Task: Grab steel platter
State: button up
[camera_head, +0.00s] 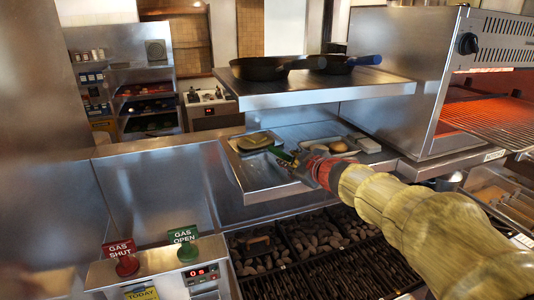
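A shiny steel platter (258,174) lies on the steel counter ledge below the raised shelf, left of the picture's middle. The fingertips overlap the platter's rim in this view. I cannot tell whether they touch it or how far apart the fingers are. My wrist covers part of the platter's right side. Flat tan and greenish food (255,141) lies at the platter's back end.
A second tray (318,141) with bun-like food sits just right of the platter. A raised steel shelf (330,92) with two dark pans (265,68) overhangs behind. A glowing broiler (490,110) stands right. Char grill grates (330,270) lie in front; gas signs (120,250) stand front left.

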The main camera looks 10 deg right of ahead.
aim_at(284, 156)
jog(key=shift+b+x, duration=0.3)
jog(key=shift+x, duration=2.4)
jog(key=shift+w+d, duration=0.1)
jog(key=shift+d, duration=0.05)
jog(key=shift+c, duration=0.5)
grip_shut()
jog(key=shift+f, duration=0.1)
jog(key=shift+r, duration=0.25)
